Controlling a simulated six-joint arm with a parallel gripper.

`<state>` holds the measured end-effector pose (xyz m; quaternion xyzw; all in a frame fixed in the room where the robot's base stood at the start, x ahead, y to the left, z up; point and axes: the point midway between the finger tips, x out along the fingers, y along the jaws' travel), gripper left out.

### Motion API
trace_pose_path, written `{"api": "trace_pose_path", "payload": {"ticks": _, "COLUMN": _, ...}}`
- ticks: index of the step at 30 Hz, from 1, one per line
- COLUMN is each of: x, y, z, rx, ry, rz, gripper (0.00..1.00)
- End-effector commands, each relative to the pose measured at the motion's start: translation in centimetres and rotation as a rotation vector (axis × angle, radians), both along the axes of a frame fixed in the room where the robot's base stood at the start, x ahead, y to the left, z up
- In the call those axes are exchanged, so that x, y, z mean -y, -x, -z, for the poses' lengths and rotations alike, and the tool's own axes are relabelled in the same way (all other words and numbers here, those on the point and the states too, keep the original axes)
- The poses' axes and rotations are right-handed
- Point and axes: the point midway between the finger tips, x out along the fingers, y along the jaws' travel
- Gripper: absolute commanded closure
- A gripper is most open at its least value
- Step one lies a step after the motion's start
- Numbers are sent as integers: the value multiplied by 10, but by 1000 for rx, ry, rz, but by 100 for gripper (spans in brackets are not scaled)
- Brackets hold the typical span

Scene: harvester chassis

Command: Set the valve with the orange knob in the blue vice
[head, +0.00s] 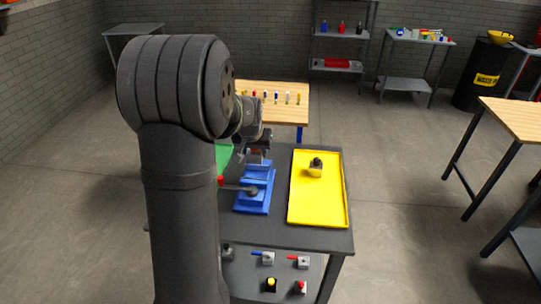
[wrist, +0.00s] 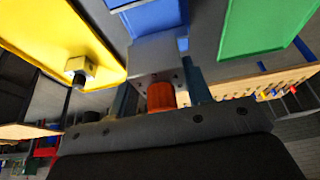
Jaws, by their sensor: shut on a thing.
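The valve is a grey metal block (wrist: 157,52) with an orange knob (wrist: 160,96), seen in the wrist view. My gripper (wrist: 159,84) is shut on this valve, with a finger on each side of the knob. In the head view my gripper (head: 258,152) is over the back part of the blue vice (head: 253,193), and the arm hides part of it. The blue vice (wrist: 152,18) shows beyond the valve block in the wrist view. I cannot tell whether the block touches the vice. The vice has a grey bar handle with a red end at its left.
A yellow tray (head: 335,210) right of the vice holds a brass valve with a black knob (head: 316,166). A green surface (head: 223,155) lies left of the vice. Several other valves lie on the lower shelf (head: 317,263). A wooden bench (head: 285,118) stands behind.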

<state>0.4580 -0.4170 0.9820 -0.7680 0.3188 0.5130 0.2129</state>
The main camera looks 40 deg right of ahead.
Motion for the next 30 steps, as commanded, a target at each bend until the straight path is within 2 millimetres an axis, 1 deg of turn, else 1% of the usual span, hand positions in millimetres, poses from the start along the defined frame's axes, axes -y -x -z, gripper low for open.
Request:
{"api": "trace_pose_path", "payload": {"ticks": 10, "x": -1, "y": -1, "z": -1, "rx": 1, "ry": 1, "rz": 0, "gripper": 87}}
{"api": "trace_pose_path", "payload": {"ticks": 14, "x": 0, "y": -1, "z": 3, "rx": 1, "ry": 1, "rz": 0, "gripper": 87}}
{"api": "trace_pose_path", "payload": {"ticks": 17, "x": 0, "y": 0, "z": 9, "rx": 0, "ry": 0, "rz": -1, "gripper": 87}}
{"api": "trace_pose_path", "payload": {"ticks": 27, "x": -1, "y": 0, "z": 38, "rx": -1, "ry": 0, "rz": -1, "gripper": 87}}
{"api": "trace_pose_path", "payload": {"ticks": 30, "x": 0, "y": 0, "z": 43, "rx": 0, "ry": 1, "rz": -1, "gripper": 87}}
